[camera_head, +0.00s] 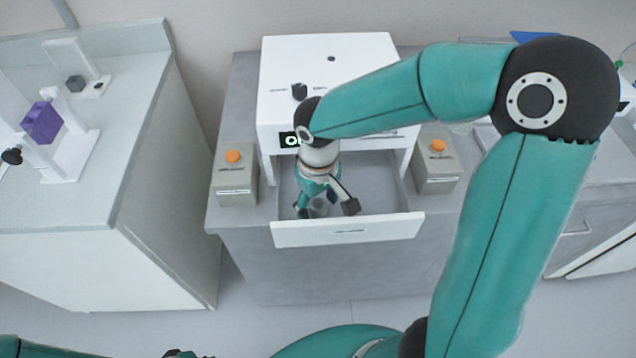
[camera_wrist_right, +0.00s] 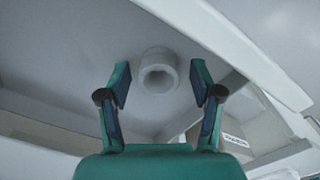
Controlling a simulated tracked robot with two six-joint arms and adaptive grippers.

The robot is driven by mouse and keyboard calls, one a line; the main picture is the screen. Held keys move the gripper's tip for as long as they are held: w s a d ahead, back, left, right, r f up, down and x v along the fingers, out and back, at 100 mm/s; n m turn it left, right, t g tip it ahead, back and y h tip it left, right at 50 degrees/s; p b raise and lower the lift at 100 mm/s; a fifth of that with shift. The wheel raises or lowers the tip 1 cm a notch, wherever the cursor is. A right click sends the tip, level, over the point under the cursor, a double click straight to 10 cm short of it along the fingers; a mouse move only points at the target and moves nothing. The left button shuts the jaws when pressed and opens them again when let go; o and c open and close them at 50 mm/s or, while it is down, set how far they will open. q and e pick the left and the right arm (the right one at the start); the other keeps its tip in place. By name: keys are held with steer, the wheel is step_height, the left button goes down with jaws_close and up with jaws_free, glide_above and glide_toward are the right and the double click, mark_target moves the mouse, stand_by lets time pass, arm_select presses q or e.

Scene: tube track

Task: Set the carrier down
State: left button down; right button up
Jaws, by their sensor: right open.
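A small pale round carrier (camera_head: 318,207) with a hollow opening stands in the open drawer (camera_head: 347,232) of the white unit. In the right wrist view the carrier (camera_wrist_right: 158,66) shows its ring-shaped end between and just beyond the fingertips. My right gripper (camera_head: 326,207) reaches down into the drawer and is open. In the right wrist view its fingers (camera_wrist_right: 161,84) stand apart, with a visible gap on each side of the carrier. My right gripper partly hides the carrier in the head view.
The white unit (camera_head: 345,70) has a lit display and a black knob. Grey boxes with orange buttons stand left (camera_head: 236,180) and right (camera_head: 437,165) of it. A separate bench on the left holds a purple block (camera_head: 42,122) on a white stand. Drawer walls surround my right gripper closely.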

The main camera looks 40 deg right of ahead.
step_height(320, 180, up, 12)
steer(key=shift+f, duration=0.2)
stand_by(0.6)
